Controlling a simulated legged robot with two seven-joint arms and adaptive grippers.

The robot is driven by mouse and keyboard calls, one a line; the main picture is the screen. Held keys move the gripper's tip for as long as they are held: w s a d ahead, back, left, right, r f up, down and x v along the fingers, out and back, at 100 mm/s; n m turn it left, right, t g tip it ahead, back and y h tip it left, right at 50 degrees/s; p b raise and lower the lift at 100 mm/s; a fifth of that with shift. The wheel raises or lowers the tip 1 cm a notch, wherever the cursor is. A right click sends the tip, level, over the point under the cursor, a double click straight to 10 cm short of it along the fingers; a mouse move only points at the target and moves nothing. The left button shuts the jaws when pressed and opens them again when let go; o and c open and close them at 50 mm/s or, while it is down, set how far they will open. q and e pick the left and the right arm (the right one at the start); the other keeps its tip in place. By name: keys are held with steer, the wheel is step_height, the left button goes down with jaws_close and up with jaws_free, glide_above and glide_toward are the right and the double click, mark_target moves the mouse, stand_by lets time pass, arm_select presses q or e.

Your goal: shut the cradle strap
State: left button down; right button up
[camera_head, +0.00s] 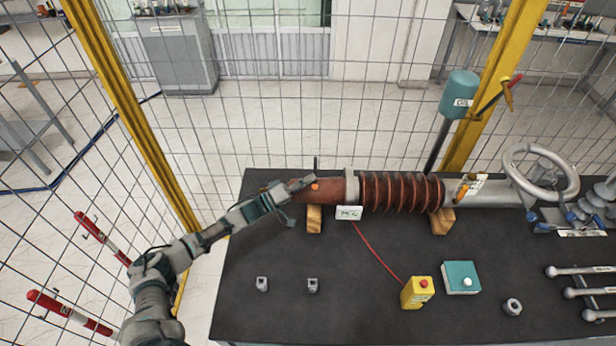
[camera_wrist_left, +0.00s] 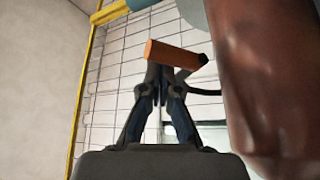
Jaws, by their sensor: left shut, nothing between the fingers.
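The red-brown bushing (camera_head: 400,192) lies across two wooden cradle blocks; the left block (camera_head: 314,219) is beneath its smooth end. The cradle strap seems to be the thin dark piece (camera_head: 316,163) standing up behind the bushing there. An orange grip (camera_head: 315,187) shows in front of the bushing; in the wrist view the orange grip (camera_wrist_left: 173,55) sits just beyond my fingertips. My left gripper (camera_head: 295,188) is shut and empty, close to the grip; whether it touches cannot be told. The bushing's smooth end (camera_wrist_left: 265,80) fills the wrist view's right side. My right gripper is not in view.
On the black table (camera_head: 330,315) are two small grey blocks, a yellow box with a red button (camera_head: 417,292), a teal box (camera_head: 461,277) and several wrenches at right. A handwheel (camera_head: 540,172) stands at right. Wire fencing surrounds the table's back and left.

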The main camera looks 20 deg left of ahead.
arm_select(q)
steer(key=shift+s+f, duration=0.1)
steer(key=shift+f, duration=0.1)
steer(key=shift+s, duration=0.1)
steer(key=shift+a, duration=0.3)
steer(key=shift+d, duration=0.1)
